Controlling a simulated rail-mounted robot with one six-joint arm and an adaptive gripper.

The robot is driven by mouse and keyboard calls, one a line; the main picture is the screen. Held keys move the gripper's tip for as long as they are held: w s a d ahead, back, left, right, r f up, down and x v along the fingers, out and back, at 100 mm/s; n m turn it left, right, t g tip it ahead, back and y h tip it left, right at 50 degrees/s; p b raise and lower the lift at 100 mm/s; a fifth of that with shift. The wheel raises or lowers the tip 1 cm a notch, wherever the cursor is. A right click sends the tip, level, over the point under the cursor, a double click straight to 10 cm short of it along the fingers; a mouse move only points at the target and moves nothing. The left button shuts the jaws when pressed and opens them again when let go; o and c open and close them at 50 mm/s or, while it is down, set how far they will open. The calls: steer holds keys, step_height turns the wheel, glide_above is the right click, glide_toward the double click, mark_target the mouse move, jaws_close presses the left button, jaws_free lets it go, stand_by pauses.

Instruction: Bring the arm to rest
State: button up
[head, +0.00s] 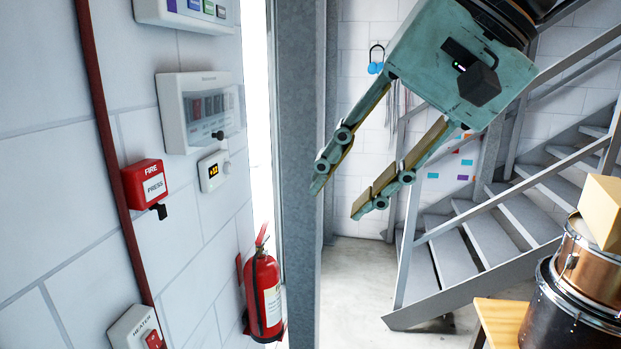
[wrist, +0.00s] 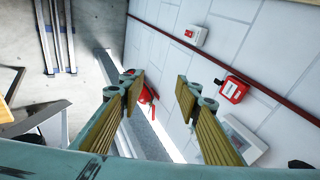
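My gripper (head: 338,203) hangs in the air at the upper right of the head view, pointing down and to the left. Its two teal fingers with wooden-coloured pads are apart, and nothing is between them. In the wrist view my gripper (wrist: 160,95) also shows open and empty, with the wall and floor beyond the fingertips. No finger appears to touch anything.
A white wall at left carries a fire box (head: 145,185), a heater switch (head: 137,330) and panels. A fire extinguisher (head: 263,295) hangs beside a grey post (head: 297,200). Stairs (head: 490,240) stand behind; drums (head: 575,310) and a wooden bench (head: 503,320) are lower right.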

steer(key=s+d+f+n+h+b, duration=0.2)
steer(key=s+d+f+h+b, duration=0.2)
steer(key=s+d+f, duration=1.2)
step_height(320, 180, down, 4)
steer(key=shift+s+d+r+h, duration=0.15)
steer(key=shift+s+h, duration=0.1)
steer(key=shift+h, duration=0.75)
steer(key=shift+c, duration=0.6)
